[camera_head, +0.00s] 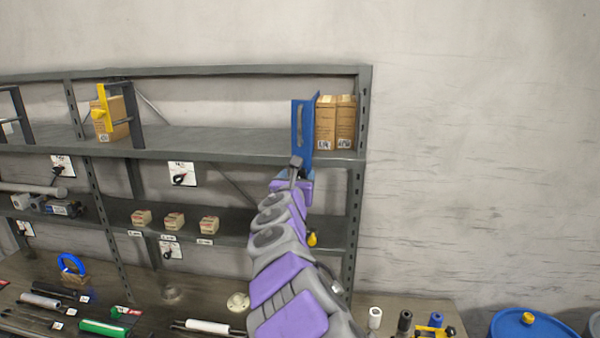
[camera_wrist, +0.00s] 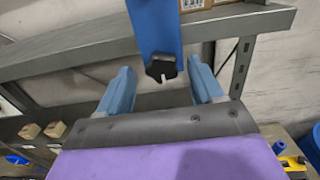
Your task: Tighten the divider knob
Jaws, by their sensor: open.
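The blue divider (camera_head: 304,130) stands upright near the right end of the upper shelf. In the wrist view the blue divider (camera_wrist: 154,25) comes down from the top, with a black knob (camera_wrist: 161,68) at its lower end. My gripper (camera_wrist: 161,72) is open, with one blue finger on each side of the knob and a visible gap to both. Nothing is held. In the head view my gripper (camera_head: 292,181) is just below the divider's foot. Contact between the knob and the palm cannot be told.
Cardboard boxes (camera_head: 335,122) stand right of the blue divider. The grey upper shelf edge (camera_head: 230,150) runs behind my gripper. Several small boxes (camera_head: 174,221) sit on the lower shelf. A yellow divider (camera_head: 101,108) is far left. A blue barrel (camera_head: 530,326) stands at lower right.

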